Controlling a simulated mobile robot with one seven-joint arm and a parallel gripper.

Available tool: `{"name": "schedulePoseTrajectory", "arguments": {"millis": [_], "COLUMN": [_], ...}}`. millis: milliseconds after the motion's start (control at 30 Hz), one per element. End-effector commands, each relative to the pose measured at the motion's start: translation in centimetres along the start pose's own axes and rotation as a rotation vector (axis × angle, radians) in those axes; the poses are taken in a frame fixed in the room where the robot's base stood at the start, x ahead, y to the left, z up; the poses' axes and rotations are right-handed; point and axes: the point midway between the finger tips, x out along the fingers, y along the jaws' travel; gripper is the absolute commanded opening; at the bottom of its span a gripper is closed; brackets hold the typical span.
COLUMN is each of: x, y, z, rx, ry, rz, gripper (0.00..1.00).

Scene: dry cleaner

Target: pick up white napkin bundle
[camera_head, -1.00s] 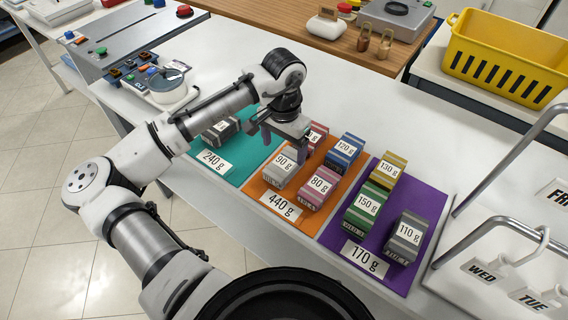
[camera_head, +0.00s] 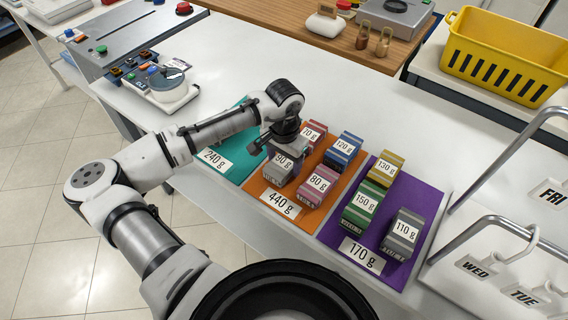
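The pale grey-white bundle labelled 90 g (camera_head: 281,166) sits on the orange mat (camera_head: 262,187), at its left side. It is the palest bundle in view and appears to be the white napkin bundle. My gripper (camera_head: 284,150) is low at the far upper edge of this bundle, pointing down. The fingertips are hidden or too small to tell whether they touch it or how wide apart they are. The bundle rests on the mat.
Pink 80 g (camera_head: 317,185), red 70 g (camera_head: 313,134) and blue 120 g (camera_head: 343,149) bundles stand close by on the orange mat. A purple mat (camera_head: 430,195) holds more bundles. My arm partly covers the teal mat (camera_head: 240,172). A yellow basket (camera_head: 505,60) stands at back right.

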Motion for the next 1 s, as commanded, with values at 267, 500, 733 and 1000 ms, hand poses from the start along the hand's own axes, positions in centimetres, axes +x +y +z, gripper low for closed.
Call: {"name": "schedulePoseTrajectory", "arguments": {"millis": [267,500,733,1000], "x": [-0.1,-0.2,-2.4,-9.6], "y": [0.0,0.0,0.0,0.0], "z": [0.0,0.0,-0.1,-0.1], "rx": [0.0,0.0,0.001,0.002], "ry": [0.0,0.001,0.003,0.005], "rz": [0.0,-0.001,-0.002,-0.003], "gripper": [0.32,0.32,0.32,0.32]}}
